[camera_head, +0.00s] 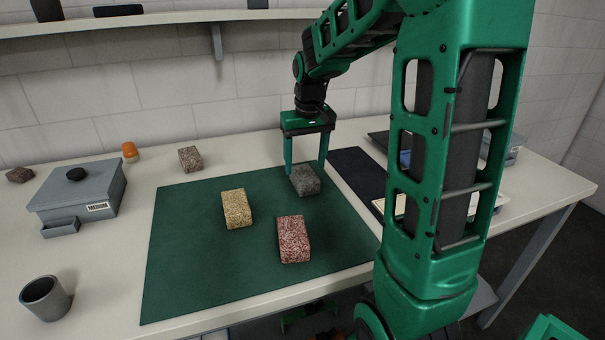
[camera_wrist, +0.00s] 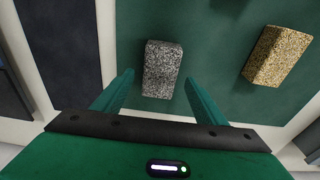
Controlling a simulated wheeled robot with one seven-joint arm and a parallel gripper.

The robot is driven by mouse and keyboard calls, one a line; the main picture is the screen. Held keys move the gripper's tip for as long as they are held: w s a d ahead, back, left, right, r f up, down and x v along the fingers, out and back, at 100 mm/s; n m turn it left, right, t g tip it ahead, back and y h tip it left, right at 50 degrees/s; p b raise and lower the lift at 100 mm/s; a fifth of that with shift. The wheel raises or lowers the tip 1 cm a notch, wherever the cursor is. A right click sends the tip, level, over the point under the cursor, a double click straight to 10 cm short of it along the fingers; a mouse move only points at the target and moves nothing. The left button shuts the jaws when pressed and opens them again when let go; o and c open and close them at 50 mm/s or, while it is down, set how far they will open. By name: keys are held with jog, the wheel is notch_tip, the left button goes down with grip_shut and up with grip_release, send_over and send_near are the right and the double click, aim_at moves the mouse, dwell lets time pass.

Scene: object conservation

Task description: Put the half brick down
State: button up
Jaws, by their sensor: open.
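A speckled grey brick (camera_head: 306,182) lies on the green mat (camera_head: 190,270) near its back right corner. It also shows in the wrist view (camera_wrist: 162,70), between and beyond the fingertips. My gripper (camera_head: 304,170) is open and points down at the grey brick. In the wrist view my gripper (camera_wrist: 159,82) has one finger to each side of the brick, with mat showing in the gaps. The brick appears to rest on the mat. I cannot tell how far down its sides the fingertips reach, or for certain which brick is the half brick.
A yellow brick (camera_head: 236,209) and a red brick (camera_head: 293,239) lie on the mat. A brown brick (camera_head: 190,159) sits behind it. A grey lidded box (camera_head: 75,200) and a cup (camera_head: 44,298) stand left. A dark mat (camera_head: 352,172) lies right. The green mat's front left is clear.

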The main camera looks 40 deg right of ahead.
aim_at(306, 176)
notch_tip(306, 176, up, 6)
jog(key=s+a+f+m, duration=0.1)
jog(key=s+f, duration=0.1)
jog(key=s, duration=0.7)
jog(key=s+f+m+g, duration=0.1)
jog(key=s+f, duration=0.2)
jog(key=s, duration=0.7)
jog(key=s+a+f+m, duration=0.1)
jog(key=s+f, duration=0.2)
jog(key=s, duration=0.6)
jog(key=shift+s+a+y, duration=0.15)
jog(key=shift+a+y, duration=0.15)
jog(key=shift+a, duration=0.05)
